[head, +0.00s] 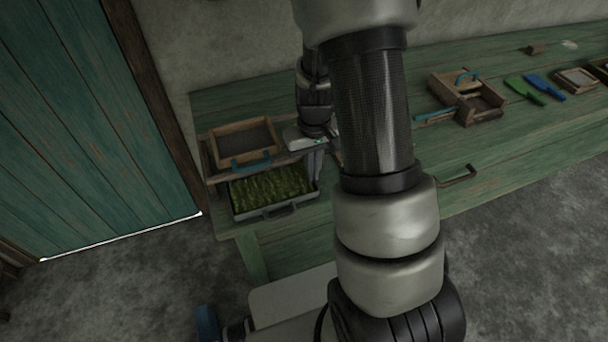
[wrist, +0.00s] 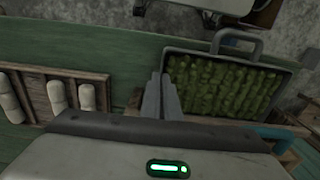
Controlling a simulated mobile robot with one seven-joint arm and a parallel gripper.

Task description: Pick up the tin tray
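The tin tray (head: 300,201) is a dark grey metal tray filled with a green, lumpy material. It sits at the front left end of the green bench, with a handle (head: 282,211) on its front side. In the wrist view the tray (wrist: 190,51) is right of centre, its handle (wrist: 238,38) at the top. My gripper (head: 316,178) points down beside the tray's right side in the head view. In the wrist view its grey fingers (wrist: 160,80) lie close together with nothing visible between them. I cannot tell whether they touch the tray's side.
A wooden box (head: 243,140) with a blue handle stands right behind the tray. A wooden rack (wrist: 62,95) with several pale rolls lies on the other side of my fingers. Another wooden box (head: 482,103) and blue and green tools (head: 545,86) lie farther right.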

